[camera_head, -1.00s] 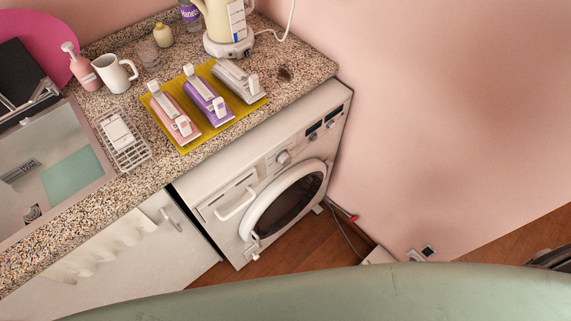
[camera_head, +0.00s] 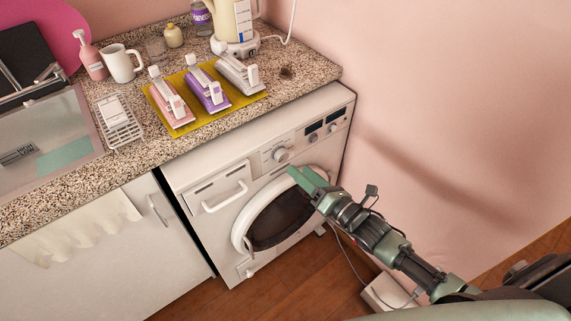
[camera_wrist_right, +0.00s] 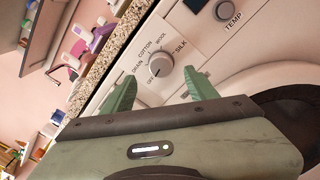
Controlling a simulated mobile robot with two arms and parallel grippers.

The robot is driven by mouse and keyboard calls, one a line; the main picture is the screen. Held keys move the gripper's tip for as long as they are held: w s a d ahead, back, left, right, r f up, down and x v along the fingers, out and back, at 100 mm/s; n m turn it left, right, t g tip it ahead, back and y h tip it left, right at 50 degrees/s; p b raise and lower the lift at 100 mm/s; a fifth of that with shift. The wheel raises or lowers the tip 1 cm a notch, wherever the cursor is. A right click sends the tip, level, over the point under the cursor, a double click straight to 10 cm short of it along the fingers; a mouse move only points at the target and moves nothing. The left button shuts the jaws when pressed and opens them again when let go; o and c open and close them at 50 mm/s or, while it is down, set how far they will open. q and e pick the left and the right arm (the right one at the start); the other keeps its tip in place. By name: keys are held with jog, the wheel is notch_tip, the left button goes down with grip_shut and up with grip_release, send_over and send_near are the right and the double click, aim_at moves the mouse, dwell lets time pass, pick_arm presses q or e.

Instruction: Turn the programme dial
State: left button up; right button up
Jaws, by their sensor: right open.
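The programme dial (camera_head: 281,155) is a round grey knob on the front panel of the white washing machine (camera_head: 225,170). In the right wrist view the dial (camera_wrist_right: 160,66) has the labels DRAIN, COTTON, WOOL and SILK around it; its light mark appears to point toward the lower left, near a small label. My right gripper (camera_head: 303,178) is open and empty, just below and right of the dial in the head view. In the right wrist view its two green fingers (camera_wrist_right: 158,78) stand either side of the dial, seemingly short of it. My left gripper is not in view.
A TEMP knob (camera_wrist_right: 223,10) sits beside the dial. The drawer handle (camera_head: 225,197) and round door (camera_head: 280,215) are below. Three clamp-like tools stand on a yellow mat (camera_head: 184,126) on the counter above. The pink wall (camera_head: 450,110) is close on the right.

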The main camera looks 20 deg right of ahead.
aim_at(285, 158)
jog(key=x, duration=0.6)
jog(key=shift+w, duration=0.2)
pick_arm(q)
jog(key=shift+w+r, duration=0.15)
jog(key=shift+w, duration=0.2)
pick_arm(e)
grip_shut()
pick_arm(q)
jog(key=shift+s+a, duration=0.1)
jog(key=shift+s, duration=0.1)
